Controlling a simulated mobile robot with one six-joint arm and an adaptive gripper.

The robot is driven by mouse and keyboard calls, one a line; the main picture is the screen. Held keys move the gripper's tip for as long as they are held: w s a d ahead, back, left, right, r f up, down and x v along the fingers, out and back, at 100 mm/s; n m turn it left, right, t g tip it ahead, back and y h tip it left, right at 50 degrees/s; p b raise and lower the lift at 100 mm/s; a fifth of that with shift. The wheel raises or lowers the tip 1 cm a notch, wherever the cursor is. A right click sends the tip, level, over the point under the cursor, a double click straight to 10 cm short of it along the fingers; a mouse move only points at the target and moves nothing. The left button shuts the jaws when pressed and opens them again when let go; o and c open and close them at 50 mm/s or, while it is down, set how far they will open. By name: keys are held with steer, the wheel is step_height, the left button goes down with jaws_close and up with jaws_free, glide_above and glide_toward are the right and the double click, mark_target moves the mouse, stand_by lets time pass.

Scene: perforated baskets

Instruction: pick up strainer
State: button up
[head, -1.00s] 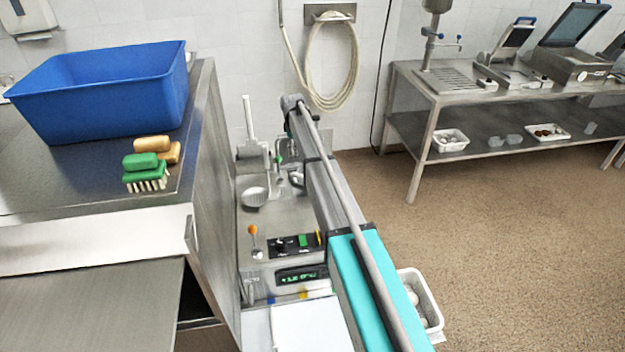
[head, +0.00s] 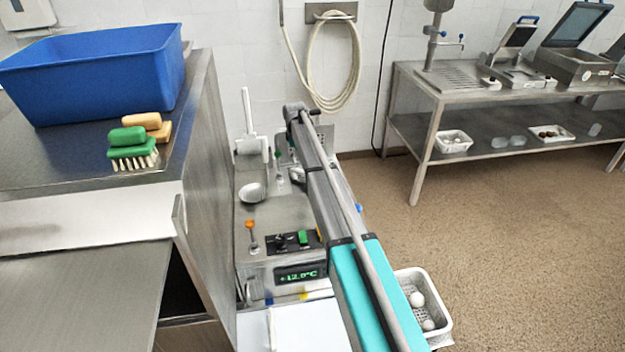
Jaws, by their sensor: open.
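A pale, shallow bowl-shaped piece (head: 252,192), which looks like the strainer, lies on the steel machine top left of my arm. Its holes are too small to make out for sure. A second small silver, rounded piece (head: 297,175) sits close beside my arm and is partly covered by it; I cannot tell what it is. My arm reaches from the bottom of the head view up over the machine. My gripper is not visible; the arm's far end hides that area.
The machine (head: 272,225) has knobs and a lit display. A steel counter with a blue tub (head: 95,75) and brushes (head: 133,150) rises at left. A white perforated basket (head: 440,315) with round white things stands right of my arm. A steel table (head: 480,100) stands back right; floor between is open.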

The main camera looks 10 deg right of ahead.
steer(key=shift+f+b, duration=0.3)
steer(key=shift+f, duration=0.25)
steer(key=f+b, duration=0.3)
steer(key=shift+w+d+f, duration=0.2)
steer(key=shift+w+d, duration=0.2)
steer(key=shift+f+b, duration=0.85)
steer(key=shift+b, duration=0.2)
steer(key=shift+d, duration=0.1)
steer(key=shift+c, duration=0.2)
jaws_close()
